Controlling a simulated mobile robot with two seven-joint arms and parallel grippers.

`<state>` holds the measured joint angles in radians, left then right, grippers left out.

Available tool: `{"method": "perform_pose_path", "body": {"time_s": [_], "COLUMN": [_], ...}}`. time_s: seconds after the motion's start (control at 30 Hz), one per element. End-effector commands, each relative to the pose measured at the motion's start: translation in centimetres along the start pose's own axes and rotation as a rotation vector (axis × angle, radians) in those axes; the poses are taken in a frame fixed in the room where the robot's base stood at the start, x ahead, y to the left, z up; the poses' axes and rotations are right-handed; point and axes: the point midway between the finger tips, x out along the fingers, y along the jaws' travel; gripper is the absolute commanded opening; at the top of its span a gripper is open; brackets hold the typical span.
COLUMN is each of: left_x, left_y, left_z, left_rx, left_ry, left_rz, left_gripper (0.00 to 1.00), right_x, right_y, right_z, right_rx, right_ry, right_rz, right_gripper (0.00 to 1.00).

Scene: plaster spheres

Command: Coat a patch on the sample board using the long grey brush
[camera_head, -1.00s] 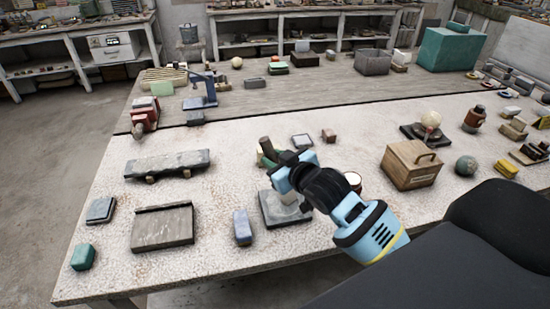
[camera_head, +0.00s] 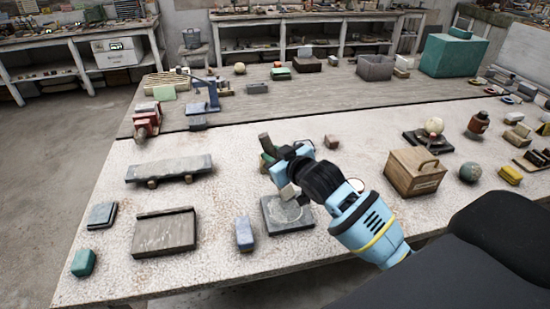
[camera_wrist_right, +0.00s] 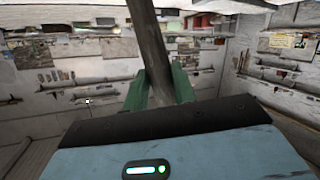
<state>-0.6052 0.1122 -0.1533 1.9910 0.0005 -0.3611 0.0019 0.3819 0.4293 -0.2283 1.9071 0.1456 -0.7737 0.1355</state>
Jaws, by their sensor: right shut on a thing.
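My right gripper (camera_head: 275,163) is shut on the long grey brush (camera_head: 265,143). Its grey-brown handle sticks up from the jaws, and in the right wrist view the handle (camera_wrist_right: 148,50) stands slightly tilted between the green fingers (camera_wrist_right: 160,92). A pale block, apparently the brush head, shows below the gripper over a dark square slab (camera_head: 272,222). I cannot tell whether it touches. The slab bears a pale rounded mark. A flat dark panel with a raised back edge (camera_head: 164,232), possibly the sample board, lies to the left. My left gripper is not in view.
A blue-grey block (camera_head: 244,233) stands between panel and slab. A long grey slab on supports (camera_head: 168,168) lies behind the panel.

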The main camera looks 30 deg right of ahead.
Motion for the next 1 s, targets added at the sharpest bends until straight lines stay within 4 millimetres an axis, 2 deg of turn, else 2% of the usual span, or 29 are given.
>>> {"method": "perform_pose_path", "body": {"time_s": [0.33,0.7,1.0], "left_x": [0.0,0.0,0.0], "left_y": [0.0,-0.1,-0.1], "left_z": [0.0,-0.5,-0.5], "left_rx": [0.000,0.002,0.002], "left_ry": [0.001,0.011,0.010], "left_rz": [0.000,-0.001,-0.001], "left_gripper": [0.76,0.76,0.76], "right_x": [0.0,-2.2,-2.4], "right_y": [0.0,-0.5,-0.5], "right_z": [-0.1,-1.0,-0.9], "right_rx": [-0.001,-0.002,-0.001], "right_ry": [0.001,0.002,0.001], "right_rz": [0.000,0.000,0.000], "right_gripper": [0.04,0.04,0.04]}}
